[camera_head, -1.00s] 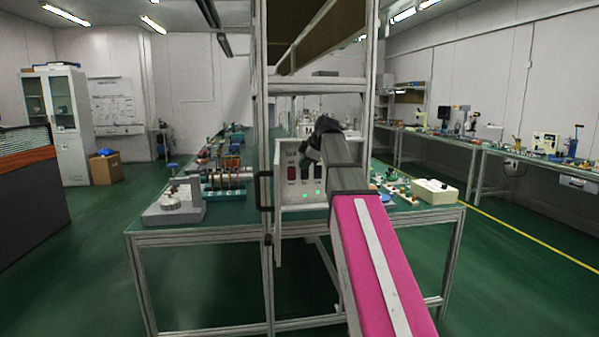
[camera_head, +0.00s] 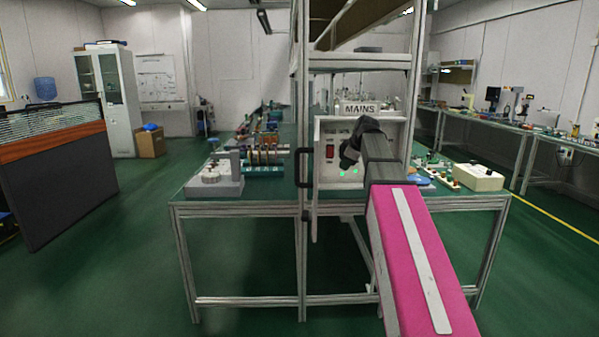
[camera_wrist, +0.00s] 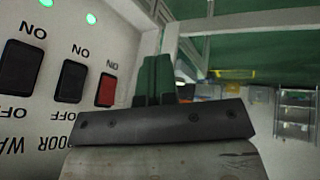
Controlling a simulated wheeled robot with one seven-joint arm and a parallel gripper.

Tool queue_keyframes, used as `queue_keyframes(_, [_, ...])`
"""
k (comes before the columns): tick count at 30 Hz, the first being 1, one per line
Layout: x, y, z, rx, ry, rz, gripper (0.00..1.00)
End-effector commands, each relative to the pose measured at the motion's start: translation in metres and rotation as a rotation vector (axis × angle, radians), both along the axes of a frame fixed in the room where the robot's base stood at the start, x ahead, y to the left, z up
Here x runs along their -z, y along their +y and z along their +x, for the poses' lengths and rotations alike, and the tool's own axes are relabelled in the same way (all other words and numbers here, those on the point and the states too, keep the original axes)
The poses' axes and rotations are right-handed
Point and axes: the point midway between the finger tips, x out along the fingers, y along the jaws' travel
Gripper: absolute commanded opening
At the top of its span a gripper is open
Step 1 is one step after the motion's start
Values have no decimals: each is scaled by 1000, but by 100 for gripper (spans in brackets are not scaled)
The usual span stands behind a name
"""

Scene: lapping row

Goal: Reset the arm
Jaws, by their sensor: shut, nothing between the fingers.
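My arm reaches forward over the bench in the head view. My gripper (camera_head: 347,160) is at its far end, in front of the white switch panel (camera_head: 385,133) marked MAINS. In the wrist view the dark fingers of my gripper (camera_wrist: 154,82) are together, with nothing between them. The switch panel (camera_wrist: 40,130) fills the left of that view, upside down, with two black switches, a red switch (camera_wrist: 107,90) and lit green lamps (camera_wrist: 46,3). The fingers appear beside the panel; I cannot tell the exact gap.
A grey device (camera_head: 215,182) sits on the left of the bench and a cream box (camera_head: 479,178) on the right. Green floor is free at the left.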

Motion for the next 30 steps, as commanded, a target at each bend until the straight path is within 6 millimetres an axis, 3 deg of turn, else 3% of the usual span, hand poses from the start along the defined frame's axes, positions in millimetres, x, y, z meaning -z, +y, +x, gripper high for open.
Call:
queue_keyframes(1, [26, 2, -9, 44, 35, 8, 0])
queue_keyframes(3, [56, 4, -17, 113, 83, 18, 0])
queue_keyframes(15, [211, 13, -82, 508, 313, 38, 0])
queue_keyframes(24, [310, 16, -150, 804, 445, 19, 0])
queue_keyframes(30, [364, 18, -201, 996, 509, -5, 0])
